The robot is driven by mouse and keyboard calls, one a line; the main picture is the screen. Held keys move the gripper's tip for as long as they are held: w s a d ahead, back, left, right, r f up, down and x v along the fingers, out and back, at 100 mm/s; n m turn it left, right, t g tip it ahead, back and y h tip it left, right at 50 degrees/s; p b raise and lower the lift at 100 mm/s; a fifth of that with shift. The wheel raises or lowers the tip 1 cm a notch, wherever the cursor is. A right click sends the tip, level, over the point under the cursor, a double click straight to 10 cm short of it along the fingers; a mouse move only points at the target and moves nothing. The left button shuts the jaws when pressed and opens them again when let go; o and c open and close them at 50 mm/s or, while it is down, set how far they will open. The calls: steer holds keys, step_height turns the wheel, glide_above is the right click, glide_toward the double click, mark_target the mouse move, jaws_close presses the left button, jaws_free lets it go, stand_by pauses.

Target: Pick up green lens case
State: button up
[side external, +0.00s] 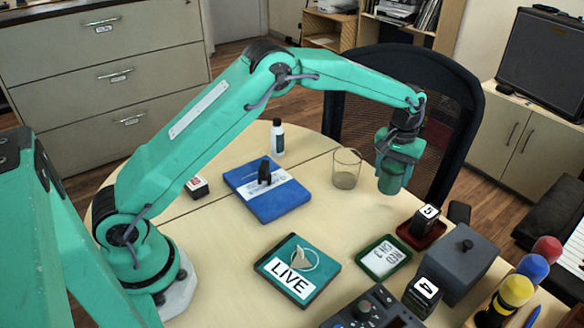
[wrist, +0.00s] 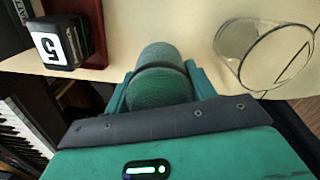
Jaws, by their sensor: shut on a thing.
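The green lens case (side external: 390,184) is a dark green rounded cylinder. My gripper (side external: 397,165) is shut on it and holds it near the far right side of the table, apparently above the surface. In the wrist view, the case (wrist: 160,85) sits between the two teal fingers of my gripper (wrist: 158,92), one on each side. The fingers and gripper body hide part of it.
A clear glass (side external: 346,170) stands just left of the held case. A chair (side external: 450,110) stands behind.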

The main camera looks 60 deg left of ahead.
steer(key=s+d+r, duration=0.6)
steer(key=s+d, duration=0.1)
steer(key=d, duration=0.2)
steer(key=shift+s+r, duration=0.2)
steer(key=shift+r, duration=0.2)
steer(key=shift+s, duration=0.1)
